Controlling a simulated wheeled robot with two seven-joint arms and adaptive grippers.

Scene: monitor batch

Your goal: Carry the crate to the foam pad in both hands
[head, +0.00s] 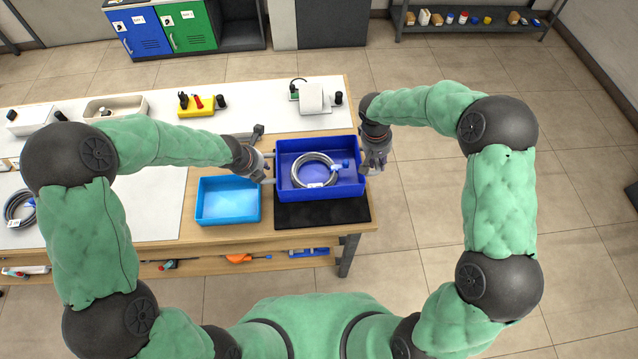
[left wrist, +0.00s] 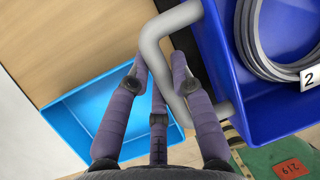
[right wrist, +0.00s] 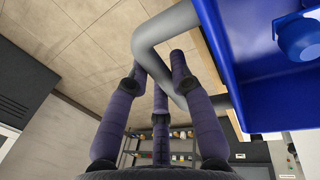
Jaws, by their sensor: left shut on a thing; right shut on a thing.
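The deep blue crate (head: 320,194) is at the right end of the bench, over the far part of the black foam pad (head: 322,215). The pad's near strip shows bare; whether the crate rests on it or hangs just above, I cannot tell. A grey coiled hose (head: 295,172) with blue fittings lies inside. My left gripper (head: 264,172) is shut on the crate's left grey handle (left wrist: 152,45). My right gripper (head: 374,167) is shut on the right grey handle (right wrist: 160,33). The crate looks about level.
A light blue tray (head: 229,205) stands close to the crate's left. A white device (head: 312,97) and a yellow box (head: 200,105) stand farther back. The bench's right edge is near my right gripper, with open floor (head: 425,205) beyond.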

